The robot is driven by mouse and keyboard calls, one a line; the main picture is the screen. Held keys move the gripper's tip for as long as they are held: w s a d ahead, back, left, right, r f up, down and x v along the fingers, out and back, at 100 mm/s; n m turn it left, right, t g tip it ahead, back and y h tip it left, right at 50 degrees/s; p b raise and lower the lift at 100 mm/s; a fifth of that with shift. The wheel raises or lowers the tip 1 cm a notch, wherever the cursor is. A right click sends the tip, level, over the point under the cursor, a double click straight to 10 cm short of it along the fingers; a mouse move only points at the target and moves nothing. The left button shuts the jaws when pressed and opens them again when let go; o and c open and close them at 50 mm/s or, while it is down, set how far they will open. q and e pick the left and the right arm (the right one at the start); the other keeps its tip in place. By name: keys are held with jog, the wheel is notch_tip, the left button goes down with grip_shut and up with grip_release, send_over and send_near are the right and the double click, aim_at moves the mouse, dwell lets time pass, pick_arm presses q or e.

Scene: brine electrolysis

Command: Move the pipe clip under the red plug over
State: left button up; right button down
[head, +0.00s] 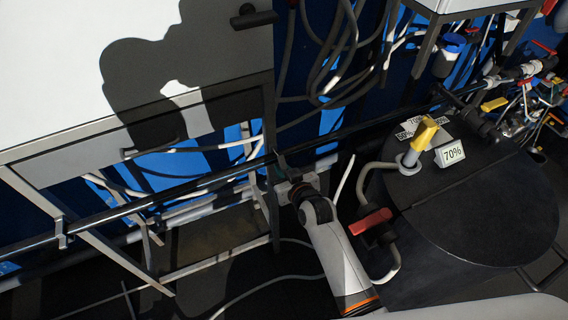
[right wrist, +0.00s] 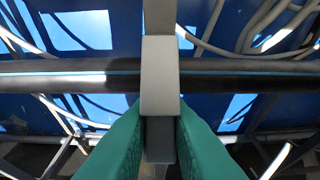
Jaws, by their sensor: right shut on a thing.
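In the right wrist view a grey, block-like pipe clip (right wrist: 160,75) stands upright across the dark pipe (right wrist: 240,74). My right gripper (right wrist: 160,140) has its green fingers on either side of the clip's lower part and is shut on it. In the head view my right gripper (head: 282,165) is at the same long dark pipe (head: 180,188), near the middle of the picture, and mostly hides the clip. A red handle-like part (head: 370,221), perhaps the red plug, is right of my right arm beside the black tank. My left gripper is not in view.
The black round tank (head: 480,215) stands on the right, with a yellow handle (head: 424,134) and a 70% sign (head: 450,153) on top. A white cabinet (head: 70,60) fills the upper left. Another bracket (head: 62,232) holds the pipe at left. Loose hoses hang behind the pipe.

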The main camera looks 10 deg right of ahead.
jog(key=c, duration=1.4)
grip_release()
jog(key=shift+o, duration=0.2)
jog(key=shift+s+d+r+b, duration=0.1)
jog(key=shift+s+d+b, duration=0.1)
jog(key=shift+s+b, duration=0.3)
jog(key=s+d+b, duration=0.1)
jog(key=s+d, duration=0.2)
jog(key=s, duration=0.8)
jog(key=shift+s+d, duration=0.25)
jog(key=shift+d, duration=0.1)
jog(key=shift+r, duration=0.1)
